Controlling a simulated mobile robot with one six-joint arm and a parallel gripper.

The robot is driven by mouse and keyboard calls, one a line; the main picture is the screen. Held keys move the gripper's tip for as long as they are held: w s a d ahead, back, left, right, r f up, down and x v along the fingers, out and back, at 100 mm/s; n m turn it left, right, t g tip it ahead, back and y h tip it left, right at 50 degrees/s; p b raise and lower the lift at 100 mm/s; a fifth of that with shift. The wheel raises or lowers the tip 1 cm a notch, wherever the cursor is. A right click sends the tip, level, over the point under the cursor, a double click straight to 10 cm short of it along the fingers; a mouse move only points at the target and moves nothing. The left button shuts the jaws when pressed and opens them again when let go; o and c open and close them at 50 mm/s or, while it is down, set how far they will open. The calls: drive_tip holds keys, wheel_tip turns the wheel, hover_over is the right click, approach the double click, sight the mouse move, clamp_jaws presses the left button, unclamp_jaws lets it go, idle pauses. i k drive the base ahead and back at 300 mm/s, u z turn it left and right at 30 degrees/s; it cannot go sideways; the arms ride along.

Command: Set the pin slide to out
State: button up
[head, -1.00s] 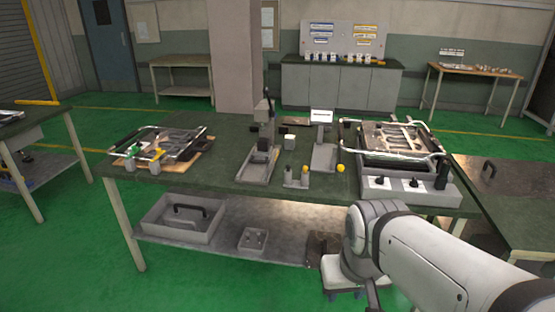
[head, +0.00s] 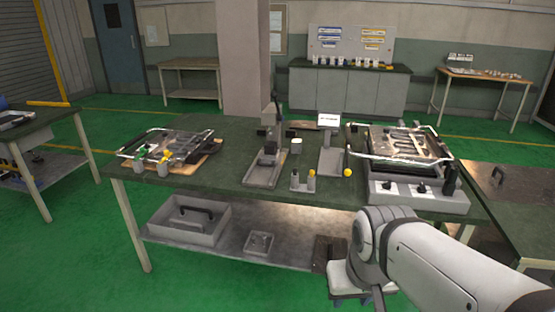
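I cannot pick out the pin slide for certain at this size. On the workbench (head: 225,195) stands a small upright press-like fixture (head: 268,160) with a grey base and a dark lever. Right of it is a second grey stand (head: 331,158) with a white label on top. A small grey holder with yellow-topped pins (head: 303,181) sits in front, near the bench edge.
A framed assembly on a wooden board (head: 170,150) lies at the bench's left. A yellow ball-like knob (head: 347,173) is near the front edge. The lower shelf holds a grey tray (head: 188,220) and a small box (head: 260,243). The bench's front left is clear.

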sight(266, 161)
drive_tip(key=u, duration=0.4)
drive_tip(key=i, duration=2.4)
drive_tip(key=z, duration=0.3)
